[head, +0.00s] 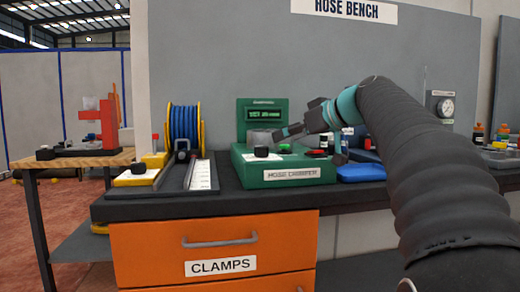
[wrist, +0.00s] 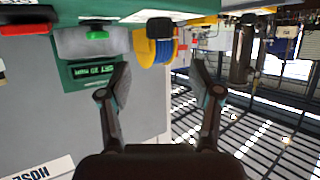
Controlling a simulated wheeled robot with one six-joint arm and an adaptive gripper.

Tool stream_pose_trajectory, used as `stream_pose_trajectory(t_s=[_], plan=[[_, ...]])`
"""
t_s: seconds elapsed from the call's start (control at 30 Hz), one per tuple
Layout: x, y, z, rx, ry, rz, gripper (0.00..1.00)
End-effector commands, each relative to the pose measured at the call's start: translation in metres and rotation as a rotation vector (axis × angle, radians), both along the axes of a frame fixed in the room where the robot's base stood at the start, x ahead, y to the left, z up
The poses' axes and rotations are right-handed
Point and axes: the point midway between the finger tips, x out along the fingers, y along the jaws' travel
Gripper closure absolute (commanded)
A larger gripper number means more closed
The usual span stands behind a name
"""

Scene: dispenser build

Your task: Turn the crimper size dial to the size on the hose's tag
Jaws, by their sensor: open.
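The green hose crimper (head: 291,174) stands on the dark bench, with a black knob (head: 261,152) on its top that looks like the size dial. In the wrist view, which is upside down, a black knob (wrist: 160,27) shows at the top beyond the gap between my fingers. A lit green display (head: 264,113) stands behind; it also shows in the wrist view (wrist: 92,70), its text too small to read surely. Blue hose (head: 183,122) is wound on a yellow reel; I cannot make out a size tag. My gripper (wrist: 161,76) is open and empty, above the crimper, apart from the knob.
A green button (head: 285,147) sits right of the knob. Left are a measuring strip (head: 201,174) and a yellow-based device (head: 137,174). A blue tray (head: 361,173) lies right of the crimper. An orange clamps drawer (head: 220,240) is below.

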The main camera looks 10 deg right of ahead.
Motion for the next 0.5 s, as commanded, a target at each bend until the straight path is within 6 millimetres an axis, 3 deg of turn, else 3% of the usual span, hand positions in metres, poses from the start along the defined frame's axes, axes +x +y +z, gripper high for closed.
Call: stream_pose_trajectory(t_s=[0.5], plan=[[0.068, 0.046, -0.035, 0.001, 0.003, 0.0, 0.36]])
